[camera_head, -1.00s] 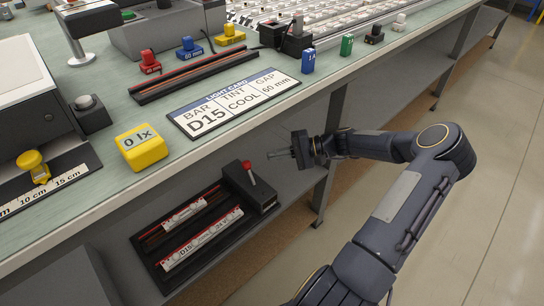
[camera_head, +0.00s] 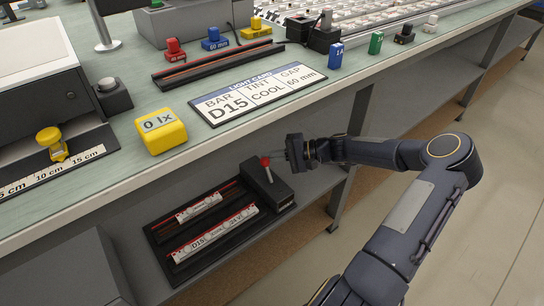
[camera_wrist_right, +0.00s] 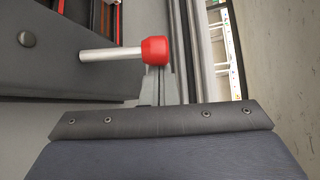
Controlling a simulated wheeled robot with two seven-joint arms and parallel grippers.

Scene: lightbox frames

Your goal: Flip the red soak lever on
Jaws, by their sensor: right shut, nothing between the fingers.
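The red soak lever (camera_head: 266,163) has a red knob on a metal stem. It stands on a dark box (camera_head: 268,186) at the right end of a rack on the shelf below the bench. In the right wrist view the red knob (camera_wrist_right: 156,50) and its bare stem lie right in front of my fingertips. My right gripper (camera_head: 282,157) is shut and empty, its tips close beside the knob. I cannot tell whether they touch it. In the wrist view the shut fingers (camera_wrist_right: 158,82) are partly behind the knob. My left gripper is not in view.
The rack (camera_head: 163,257) holds white-labelled bars, one marked D15 (camera_head: 205,238). The bench edge (camera_head: 225,137) overhangs the shelf. On the bench are a light card (camera_head: 250,95), a yellow 0 lx meter (camera_head: 161,131) and several coloured blocks. The floor at right is clear.

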